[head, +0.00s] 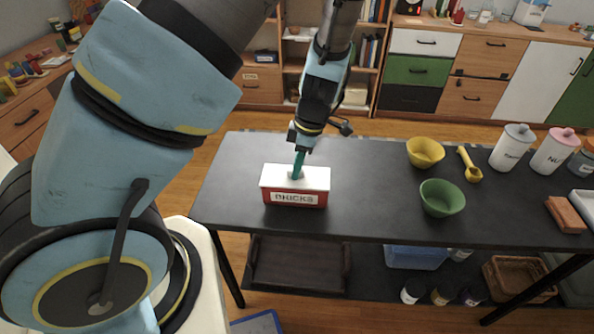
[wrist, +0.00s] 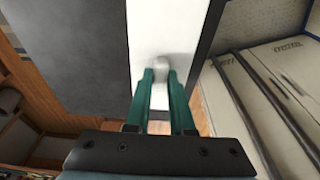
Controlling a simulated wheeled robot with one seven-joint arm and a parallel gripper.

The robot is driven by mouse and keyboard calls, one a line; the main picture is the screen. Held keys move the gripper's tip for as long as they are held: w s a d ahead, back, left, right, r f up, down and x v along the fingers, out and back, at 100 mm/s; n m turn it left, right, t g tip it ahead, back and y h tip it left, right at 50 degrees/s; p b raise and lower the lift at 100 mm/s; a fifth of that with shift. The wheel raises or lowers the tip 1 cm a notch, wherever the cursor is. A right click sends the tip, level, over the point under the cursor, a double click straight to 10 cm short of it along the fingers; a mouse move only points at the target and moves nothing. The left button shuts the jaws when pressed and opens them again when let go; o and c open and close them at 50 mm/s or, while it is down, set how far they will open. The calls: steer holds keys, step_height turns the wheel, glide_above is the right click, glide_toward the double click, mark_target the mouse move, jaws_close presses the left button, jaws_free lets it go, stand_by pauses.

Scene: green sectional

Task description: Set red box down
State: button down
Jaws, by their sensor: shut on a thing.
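The red box (head: 294,198) has a white lid with a small knob and a label reading "BRICKS". It is at the left part of the black table (head: 370,170), upright. My gripper (head: 297,172) comes down from above and is shut on the lid's knob. In the wrist view, the green fingers of my gripper (wrist: 162,88) close around the pale knob, over the white lid (wrist: 160,30). I cannot tell whether the box's underside touches the tabletop.
A yellow bowl (head: 425,151), a green bowl (head: 441,197) and a yellow scoop (head: 469,165) are right of the box. White canisters (head: 511,148) and a brown block (head: 565,214) stand farther right. The tabletop between box and bowls is clear.

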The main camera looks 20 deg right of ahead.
steer(key=shift+f, duration=1)
steer(key=shift+f, duration=0.1)
steer(key=c, duration=0.8)
jaws_free()
step_height(320, 180, up, 12)
steer(key=s+d+b, duration=0.1)
steer(key=d+b, duration=0.1)
steer(key=a+r+m, duration=0.2)
steer(key=a+m, duration=0.2)
steer(key=a, duration=0.5)
steer(key=w+a+r+m+h, duration=0.1)
steer(key=a+r+m, duration=0.1)
steer(key=a+m, duration=0.3)
steer(key=w+a+r+m+h, duration=0.1)
steer(key=a+m, duration=0.4)
steer(key=a, duration=0.8)
steer(key=shift+w+a+r+t, duration=0.15)
steer(key=shift+r+t, duration=0.15)
steer(key=shift+r, duration=0.3)
